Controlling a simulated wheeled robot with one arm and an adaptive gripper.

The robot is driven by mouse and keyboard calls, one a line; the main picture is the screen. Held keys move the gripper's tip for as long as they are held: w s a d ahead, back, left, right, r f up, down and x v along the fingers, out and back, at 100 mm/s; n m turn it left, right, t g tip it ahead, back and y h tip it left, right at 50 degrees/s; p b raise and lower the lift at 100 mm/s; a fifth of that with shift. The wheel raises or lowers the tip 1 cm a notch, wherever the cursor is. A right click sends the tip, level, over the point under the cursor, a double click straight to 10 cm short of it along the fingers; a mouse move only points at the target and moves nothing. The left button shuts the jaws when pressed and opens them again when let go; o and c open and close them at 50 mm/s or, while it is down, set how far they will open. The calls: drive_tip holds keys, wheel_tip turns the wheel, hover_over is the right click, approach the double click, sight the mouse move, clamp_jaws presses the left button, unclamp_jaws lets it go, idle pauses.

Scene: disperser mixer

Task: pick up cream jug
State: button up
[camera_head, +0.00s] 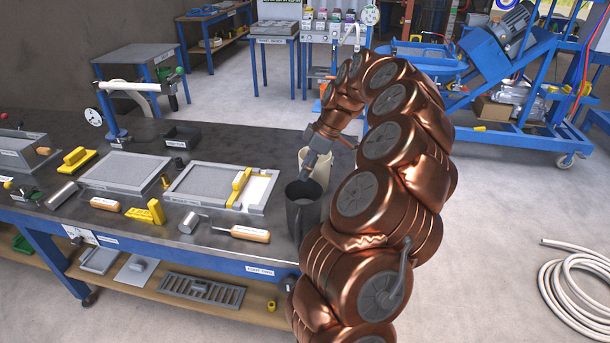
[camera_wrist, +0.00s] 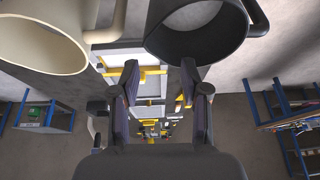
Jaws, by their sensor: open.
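The cream jug (camera_head: 320,168) stands at the right end of the dark worktop, partly hidden by my gripper and the dark jug. In the wrist view the cream jug (camera_wrist: 40,58) shows its open mouth at the upper left, with its handle toward the middle. My gripper (camera_head: 308,160) is at the cream jug's left side in the head view, near its rim. In the wrist view its two fingers (camera_wrist: 160,70) are apart, with no jug between them. I cannot tell whether a finger touches a jug.
A dark grey jug (camera_head: 303,212) stands close in front of the cream jug; it also fills the upper right of the wrist view (camera_wrist: 197,38). Trays (camera_head: 125,172), yellow tools and a wooden-handled tool (camera_head: 250,234) lie to the left. A white hose (camera_head: 575,262) lies on the floor.

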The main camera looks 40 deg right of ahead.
sight(320, 178)
drive_tip(key=s+d+f+b, duration=0.1)
drive_tip(key=d+f, duration=0.3)
drive_tip(key=d, duration=0.2)
drive_tip(key=shift+w+p+x, duration=0.2)
drive_tip(key=shift+p+x, duration=0.35)
drive_tip(key=shift+x, duration=1.25)
drive_tip(key=shift+w+p+x, duration=0.2)
drive_tip(key=shift+p+x, duration=0.3)
drive_tip(key=shift+x, duration=1.25)
drive_tip(key=shift+w+f+h, duration=0.15)
drive_tip(key=shift+f+h, duration=0.15)
drive_tip(key=shift+f, duration=0.1)
drive_tip(key=shift+c, duration=0.3)
clamp_jaws()
